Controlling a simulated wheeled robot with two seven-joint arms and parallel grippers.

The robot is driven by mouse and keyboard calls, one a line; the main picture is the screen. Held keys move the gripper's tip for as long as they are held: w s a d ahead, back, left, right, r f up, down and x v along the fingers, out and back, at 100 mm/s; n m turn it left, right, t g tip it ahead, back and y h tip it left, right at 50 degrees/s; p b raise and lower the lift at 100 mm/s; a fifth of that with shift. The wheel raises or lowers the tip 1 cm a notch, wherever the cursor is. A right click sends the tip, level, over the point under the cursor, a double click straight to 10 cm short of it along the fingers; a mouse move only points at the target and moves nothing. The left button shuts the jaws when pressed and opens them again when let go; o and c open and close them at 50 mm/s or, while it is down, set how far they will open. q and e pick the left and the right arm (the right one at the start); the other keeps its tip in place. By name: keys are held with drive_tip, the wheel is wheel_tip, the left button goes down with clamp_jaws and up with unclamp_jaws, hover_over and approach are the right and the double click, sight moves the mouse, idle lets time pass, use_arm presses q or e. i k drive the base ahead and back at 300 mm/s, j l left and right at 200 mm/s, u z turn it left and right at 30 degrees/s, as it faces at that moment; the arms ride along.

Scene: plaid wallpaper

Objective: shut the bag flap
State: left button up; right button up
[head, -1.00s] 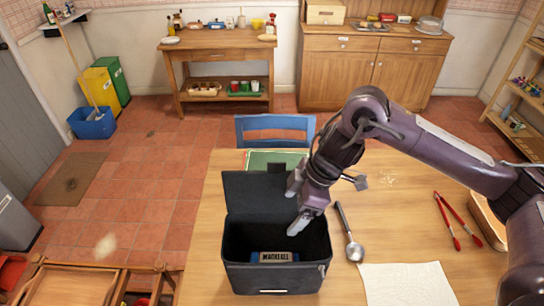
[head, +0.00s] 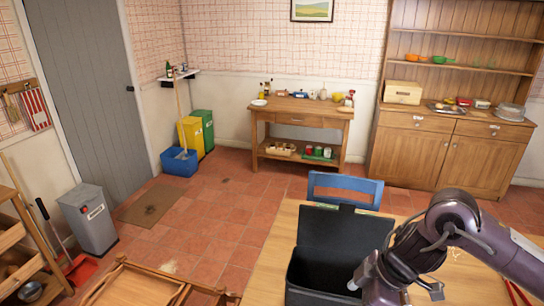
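The black bag (head: 318,282) stands on the wooden table at the lower middle of the head view, its lower part cut off by the frame edge. Its flap (head: 345,238) is up and tilted back, so the bag is open. The inside looks dark, and its contents cannot be made out. My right gripper (head: 362,278) is at the right side of the bag's opening, pointing left. Whether it touches the bag cannot be told, and its fingers are too small and partly cut off to judge. My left gripper is not in view.
The wooden table (head: 266,272) has bare room left of the bag. A blue chair (head: 345,187) stands behind it. A wooden chair or rack (head: 135,283) is at the lower left. A side table (head: 303,119) and a cabinet (head: 450,155) stand along the back wall.

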sight(345, 230)
drive_tip(key=k+j, duration=0.2)
drive_tip(key=k, duration=0.25)
drive_tip(key=k+j, duration=0.2)
drive_tip(key=k, duration=0.25)
